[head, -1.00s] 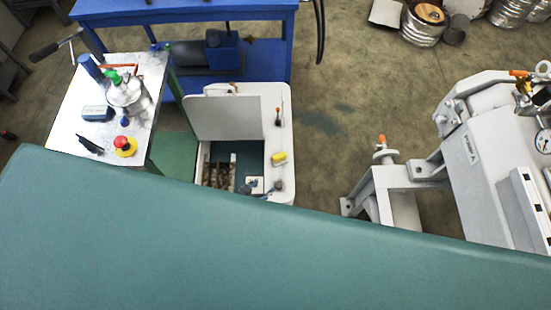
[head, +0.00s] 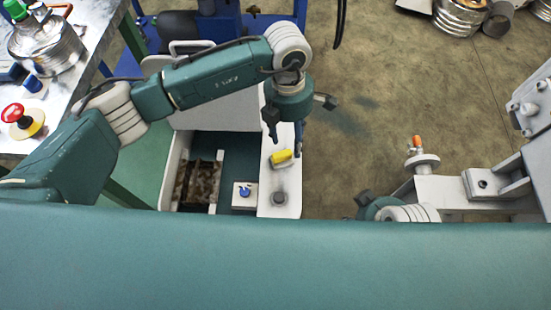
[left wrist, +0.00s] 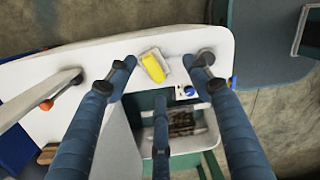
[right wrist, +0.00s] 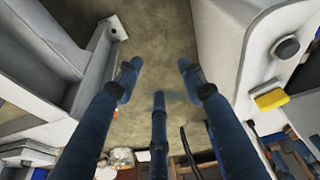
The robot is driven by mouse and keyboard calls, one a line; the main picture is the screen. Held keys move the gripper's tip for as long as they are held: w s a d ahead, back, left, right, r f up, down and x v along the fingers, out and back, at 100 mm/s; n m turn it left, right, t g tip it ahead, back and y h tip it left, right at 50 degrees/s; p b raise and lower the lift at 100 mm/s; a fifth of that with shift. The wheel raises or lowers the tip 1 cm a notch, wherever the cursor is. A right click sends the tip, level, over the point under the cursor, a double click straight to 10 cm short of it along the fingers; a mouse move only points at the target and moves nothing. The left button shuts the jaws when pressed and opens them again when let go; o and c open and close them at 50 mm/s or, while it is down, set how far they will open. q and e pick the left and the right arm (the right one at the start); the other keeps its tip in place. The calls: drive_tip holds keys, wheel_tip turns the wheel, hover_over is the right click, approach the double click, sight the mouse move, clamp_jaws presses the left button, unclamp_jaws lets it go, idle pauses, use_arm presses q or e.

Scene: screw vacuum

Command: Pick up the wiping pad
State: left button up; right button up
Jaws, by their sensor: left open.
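The wiping pad, a small block with a yellow top and pale base (head: 282,158), lies on the white rim of the machine right of its opening. It also shows in the left wrist view (left wrist: 153,67), between and beyond my fingertips. My left gripper (head: 285,142) is open above the pad, its fingers pointing down, and does not hold it. In the right wrist view my right gripper (right wrist: 158,72) is open and empty, with floor between its fingers. The pad shows at the right there (right wrist: 271,99), outside those fingers.
The white machine (head: 287,200) has an open compartment and raised lid. A dark knob (head: 279,198) stands on the rim near the pad. A metal side table (head: 85,70) with a red button (head: 13,112) is at the left. A grey frame (head: 470,190) stands at the right.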

use_arm(q)
drive_tip(key=shift+w+a+f+t+y, duration=0.15)
drive_tip(key=shift+w+a+t+y, duration=0.1)
drive_tip(key=shift+w+a, duration=0.25)
drive_tip(key=shift+w+a+f+t+y, duration=0.15)
drive_tip(key=shift+w+a+y, duration=0.1)
drive_tip(key=shift+a, duration=0.3)
hover_over(283, 151)
wheel_tip(283, 151, down, 5)
drive_tip(key=shift+s+a+r+b, duration=0.1)
drive_tip(key=shift+r+b, duration=0.1)
drive_tip(key=shift+b, duration=0.25)
drive_tip(key=shift+f+b, duration=0.65)
drive_tip(key=shift+f, duration=2.1)
clamp_jaws()
use_arm(e)
drive_tip(key=shift+s+f, duration=0.15)
drive_tip(key=shift+f, duration=0.05)
